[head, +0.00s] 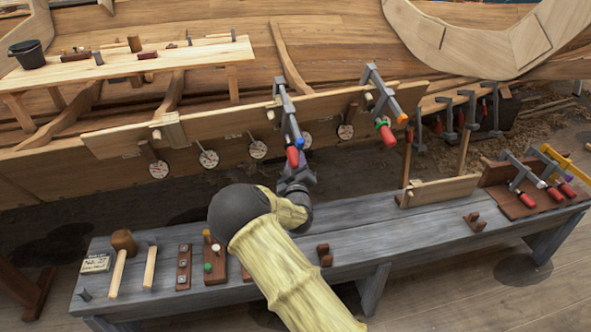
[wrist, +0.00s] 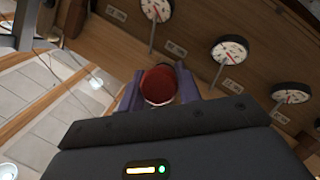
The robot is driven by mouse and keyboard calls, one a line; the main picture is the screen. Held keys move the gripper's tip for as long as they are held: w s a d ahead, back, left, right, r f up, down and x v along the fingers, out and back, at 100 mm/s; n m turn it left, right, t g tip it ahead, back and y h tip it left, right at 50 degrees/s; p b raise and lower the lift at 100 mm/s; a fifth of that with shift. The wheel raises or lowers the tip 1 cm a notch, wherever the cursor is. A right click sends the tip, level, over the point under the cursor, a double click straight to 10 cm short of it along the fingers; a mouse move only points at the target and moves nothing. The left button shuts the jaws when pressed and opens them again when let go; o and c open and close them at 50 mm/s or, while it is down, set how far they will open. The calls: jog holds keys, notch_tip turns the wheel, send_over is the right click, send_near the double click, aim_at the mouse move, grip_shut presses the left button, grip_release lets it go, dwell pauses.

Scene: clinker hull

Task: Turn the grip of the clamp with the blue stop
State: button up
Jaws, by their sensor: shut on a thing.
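The clamp with the blue stop (head: 287,110) sits on the upper edge of the long plank, its bar slanting down toward me. Its blue stop (head: 299,141) is near the lower end of the bar. The red grip (head: 292,157) hangs below. My gripper (head: 294,168) is at the red grip from below, partly hidden by my own wrist. In the wrist view the red grip (wrist: 159,85) shows end-on between the two purple fingers, which are shut on it.
A second clamp with an orange stop (head: 401,118) and a red grip with a green collar stands to the right on the plank. Round dials (head: 258,149) hang along the plank. The grey bench (head: 350,240) below carries mallets, wooden blocks and spare clamps (head: 525,180).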

jog(key=shift+r+n+b, duration=0.1)
jog(key=shift+n+b, duration=0.2)
jog(key=shift+b, duration=0.05)
jog(key=shift+a+r, duration=0.1)
jog(key=o, duration=1)
jog(key=shift+s, duration=0.1)
jog(key=shift+s+f, duration=0.2)
jog(key=shift+s, duration=0.05)
jog(key=s+d+f, duration=0.1)
jog(key=s+f, duration=0.1)
jog(key=s, duration=1.4)
jog(key=shift+s+b, duration=0.25)
jog(key=shift+b, duration=0.15)
